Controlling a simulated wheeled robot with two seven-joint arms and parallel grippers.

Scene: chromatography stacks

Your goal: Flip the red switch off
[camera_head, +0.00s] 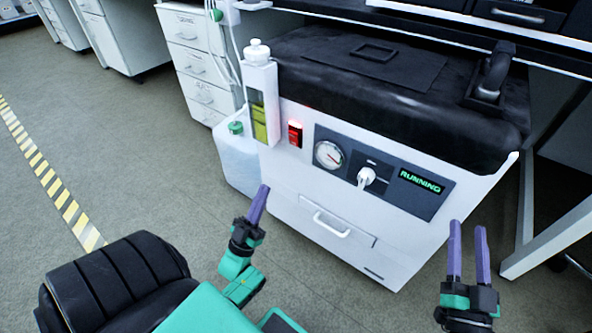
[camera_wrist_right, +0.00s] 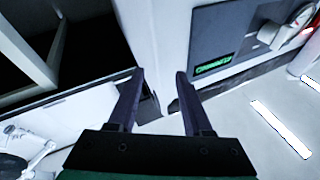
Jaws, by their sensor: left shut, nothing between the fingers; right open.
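The red switch (camera_head: 295,133) glows on the front of a white machine with a black top, left of a round gauge (camera_head: 328,154). A display (camera_head: 420,182) on the same panel reads RUNNING in green; it also shows in the right wrist view (camera_wrist_right: 214,65). My left gripper (camera_head: 259,203) is shut and empty, below and left of the switch, apart from the machine. My right gripper (camera_head: 468,240) is open and empty, in front of the machine's right side and well away from the switch. Its two fingers also show in the right wrist view (camera_wrist_right: 155,95).
A white knob (camera_head: 366,177) sticks out right of the gauge. A table leg (camera_head: 550,235) is at right. The floor at left is clear.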

